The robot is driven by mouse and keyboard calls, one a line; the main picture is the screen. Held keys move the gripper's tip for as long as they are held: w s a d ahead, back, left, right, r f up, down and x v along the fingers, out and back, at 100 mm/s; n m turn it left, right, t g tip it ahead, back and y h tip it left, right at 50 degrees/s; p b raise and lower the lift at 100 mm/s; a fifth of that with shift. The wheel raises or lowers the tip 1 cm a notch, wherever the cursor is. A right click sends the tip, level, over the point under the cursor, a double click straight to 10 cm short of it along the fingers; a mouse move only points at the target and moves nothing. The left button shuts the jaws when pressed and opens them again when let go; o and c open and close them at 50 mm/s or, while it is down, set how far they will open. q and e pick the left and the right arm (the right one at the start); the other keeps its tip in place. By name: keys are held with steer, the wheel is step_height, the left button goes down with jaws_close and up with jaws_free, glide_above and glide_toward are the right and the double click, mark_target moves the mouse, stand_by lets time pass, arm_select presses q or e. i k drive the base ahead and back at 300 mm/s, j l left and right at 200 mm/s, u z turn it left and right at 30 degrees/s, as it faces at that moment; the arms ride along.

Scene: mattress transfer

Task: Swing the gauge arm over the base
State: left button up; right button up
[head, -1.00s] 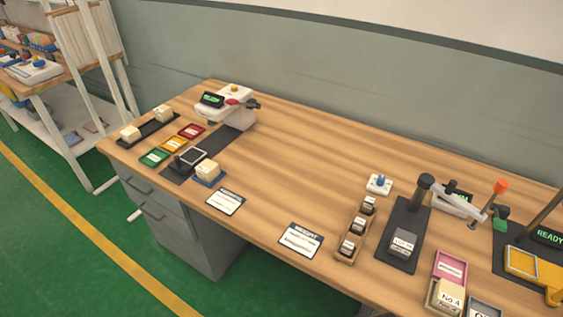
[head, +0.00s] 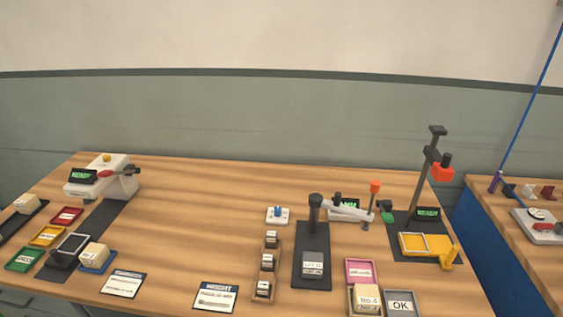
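The gauge arm (head: 342,211) is a pale arm that reaches right from a dark upright post (head: 315,213), with an orange-topped knob (head: 375,187) near its outer end. The post stands at the back of a long black base (head: 312,277). The arm's outer end lies to the right of this base, not above it. A grey labelled block (head: 313,264) sits on the base in front of the post. A small display (head: 349,202) is partly hidden behind the arm. Neither of my grippers is in view.
A wooden rack with small blocks (head: 268,262) stands left of the base. A pink tray (head: 361,272), a No 4 block (head: 367,299) and an OK tray (head: 402,303) lie right. A tall stand (head: 427,180) with a yellow fixture is farther right. The middle-left tabletop is clear.

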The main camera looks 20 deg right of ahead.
mark_target(316, 199)
steer(key=z, duration=1.2)
